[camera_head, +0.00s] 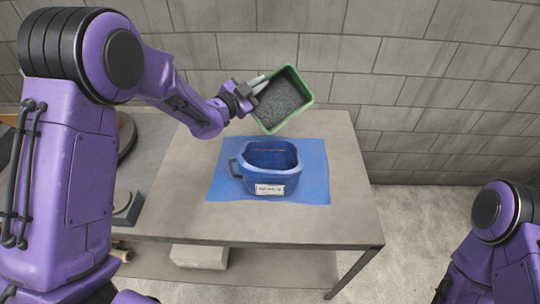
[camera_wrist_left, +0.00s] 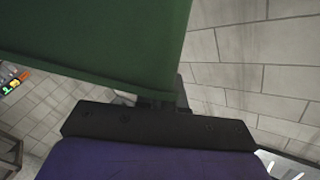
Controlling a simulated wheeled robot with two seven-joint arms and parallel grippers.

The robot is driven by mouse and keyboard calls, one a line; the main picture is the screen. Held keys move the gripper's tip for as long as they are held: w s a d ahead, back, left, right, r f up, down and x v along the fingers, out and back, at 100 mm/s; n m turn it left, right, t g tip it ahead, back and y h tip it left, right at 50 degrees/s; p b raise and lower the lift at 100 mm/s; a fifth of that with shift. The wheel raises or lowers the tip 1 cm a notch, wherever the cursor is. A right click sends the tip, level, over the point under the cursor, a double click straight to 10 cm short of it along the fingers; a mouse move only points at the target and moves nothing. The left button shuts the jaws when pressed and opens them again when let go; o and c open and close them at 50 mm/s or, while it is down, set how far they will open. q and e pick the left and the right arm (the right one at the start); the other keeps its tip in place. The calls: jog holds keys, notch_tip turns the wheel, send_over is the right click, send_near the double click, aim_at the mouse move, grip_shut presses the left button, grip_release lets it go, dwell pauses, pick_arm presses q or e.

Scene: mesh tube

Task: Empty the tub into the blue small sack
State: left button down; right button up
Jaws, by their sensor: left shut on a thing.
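The green tub (camera_head: 290,118) is rectangular and holds dark grey granules (camera_head: 278,100). It is raised above the back of the table and tilted, its open top partly facing the head camera. My left gripper (camera_head: 256,85) is shut on its left wall. The tub's green side (camera_wrist_left: 100,40) fills the upper left of the left wrist view. The blue small sack (camera_head: 252,179) stands upright and open below the tub, with a white label on its front and a loop handle at left. No granules show inside it. My right gripper is out of view.
The sack stands on a blue mat (camera_head: 315,186) on the grey table (camera_head: 345,215), whose right side and front are clear. A block wall (camera_head: 410,60) rises behind. A pale box (camera_head: 200,257) lies on the lower shelf. Dark objects stand at left, partly behind my left arm.

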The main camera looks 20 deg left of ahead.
pick_arm(q)
jog(key=s+m+b, duration=0.1)
jog(key=b, duration=0.1)
jog(key=s+d+m+t+b, duration=0.1)
jog(key=b, duration=0.1)
jog(key=s+r+m+t+h+b, duration=0.1)
jog(key=b, duration=0.1)
jog(key=shift+d, duration=0.35)
dwell(1.2)
jog(key=shift+a+f, duration=0.1)
jog(key=shift+f, duration=0.05)
jog(key=shift+w+a+f+n+p, duration=0.1)
jog(key=shift+w+a+n+p, duration=0.15)
jog(key=shift+w+n+p, duration=0.45)
jog(key=shift+s, duration=0.2)
